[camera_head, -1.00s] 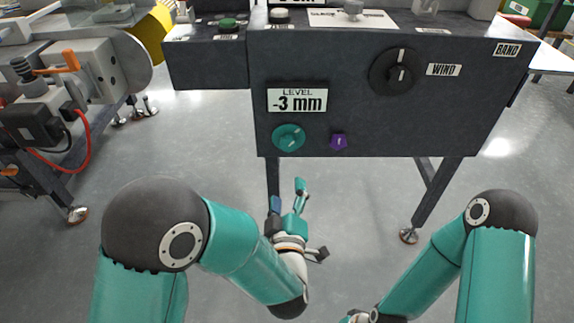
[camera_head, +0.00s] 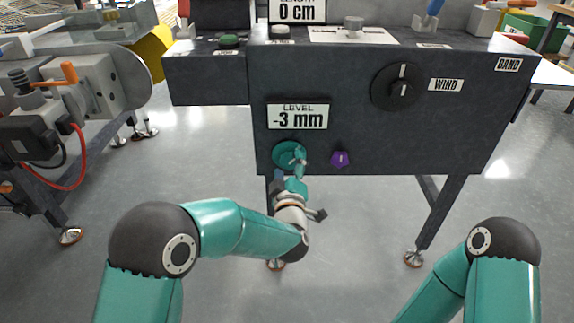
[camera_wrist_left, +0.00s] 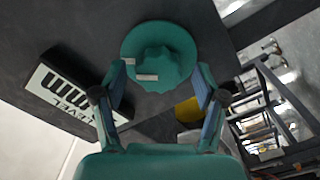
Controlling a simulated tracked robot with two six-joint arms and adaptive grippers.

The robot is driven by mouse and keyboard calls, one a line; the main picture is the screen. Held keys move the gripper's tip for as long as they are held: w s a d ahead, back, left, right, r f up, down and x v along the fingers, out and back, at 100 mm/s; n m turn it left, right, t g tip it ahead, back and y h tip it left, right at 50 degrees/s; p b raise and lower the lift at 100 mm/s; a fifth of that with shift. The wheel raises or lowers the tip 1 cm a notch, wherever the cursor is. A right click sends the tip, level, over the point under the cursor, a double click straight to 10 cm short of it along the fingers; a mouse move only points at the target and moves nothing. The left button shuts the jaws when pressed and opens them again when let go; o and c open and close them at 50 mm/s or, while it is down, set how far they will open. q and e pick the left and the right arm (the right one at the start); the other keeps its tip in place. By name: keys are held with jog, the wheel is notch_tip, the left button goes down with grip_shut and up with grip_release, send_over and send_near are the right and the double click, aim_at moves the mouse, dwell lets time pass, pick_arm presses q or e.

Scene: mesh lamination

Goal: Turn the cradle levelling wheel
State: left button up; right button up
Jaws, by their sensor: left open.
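The cradle levelling wheel is a teal round knob (camera_head: 282,154) on the dark front panel, under the "LEVEL -3 mm" display (camera_head: 298,116). In the left wrist view the wheel (camera_wrist_left: 160,52) shows its scalloped hub and pale marks, just beyond my fingertips. My left gripper (camera_head: 288,169) is in front of the wheel and covers part of it. In the wrist view its two fingers (camera_wrist_left: 160,85) are open, one to each side of the hub's lower part. I cannot tell whether they touch it. My right gripper is out of frame; only its arm shows.
A purple knob (camera_head: 341,159) sits close to the right of the wheel. A black WIND dial (camera_head: 397,86) is higher on the panel. A grey machine with an orange lever (camera_head: 69,72) stands at the left.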

pick_arm(q)
jog(key=shift+w, duration=1)
jog(key=c, duration=1)
jog(key=shift+a, duration=0.4)
jog(key=shift+c, duration=0.7)
jog(key=shift+d, duration=0.3)
